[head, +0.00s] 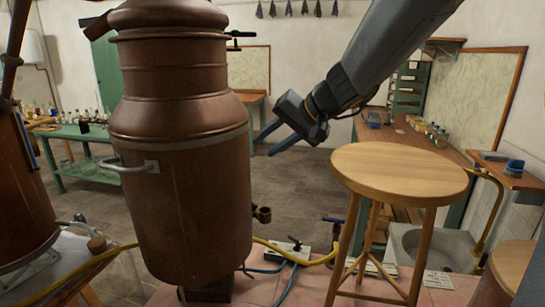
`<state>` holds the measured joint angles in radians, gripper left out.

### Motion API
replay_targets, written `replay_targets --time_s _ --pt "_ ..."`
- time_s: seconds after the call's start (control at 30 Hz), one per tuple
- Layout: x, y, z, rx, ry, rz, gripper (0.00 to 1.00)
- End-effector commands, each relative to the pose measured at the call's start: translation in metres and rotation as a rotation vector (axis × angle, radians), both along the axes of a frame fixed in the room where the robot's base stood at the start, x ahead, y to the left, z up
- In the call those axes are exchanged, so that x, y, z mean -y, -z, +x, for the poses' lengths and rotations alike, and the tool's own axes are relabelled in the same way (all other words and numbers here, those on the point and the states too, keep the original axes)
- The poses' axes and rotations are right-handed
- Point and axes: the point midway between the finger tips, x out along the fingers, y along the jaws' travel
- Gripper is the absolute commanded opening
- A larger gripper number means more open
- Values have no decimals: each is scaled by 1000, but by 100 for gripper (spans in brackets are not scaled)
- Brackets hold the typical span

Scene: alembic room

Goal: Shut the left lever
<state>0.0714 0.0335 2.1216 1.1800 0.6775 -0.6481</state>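My gripper (263,147) hangs in the air just right of the large copper vessel (182,200). Its two blue-grey fingers are apart, with nothing seen between them. Low behind the vessel, a small black lever (294,241) sits on a pale block with yellow and blue hoses. A second dark handle (335,220) shows to its right, beside the stool. Both are small, and their exact positions are hard to read. My gripper is well above them and apart from them. A black handle (238,36) also sticks out near the vessel's top. I cannot tell which is the left lever.
A round wooden stool (400,172) stands at the right, in front of a bench and a stone sink (435,247). Another copper vessel (22,200) is at the left edge. A green table (90,150) with bottles stands behind. Hoses cross the floor; the middle floor is clear.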

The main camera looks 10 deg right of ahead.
Motion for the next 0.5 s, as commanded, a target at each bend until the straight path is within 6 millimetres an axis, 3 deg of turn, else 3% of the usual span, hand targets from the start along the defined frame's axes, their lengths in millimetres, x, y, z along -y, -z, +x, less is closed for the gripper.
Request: replay_targets --time_s 0.2,0.5 --pt "4 22 -13 -44 -8 -43 31" --pt "5 29 -18 -60 -10 -58 31"
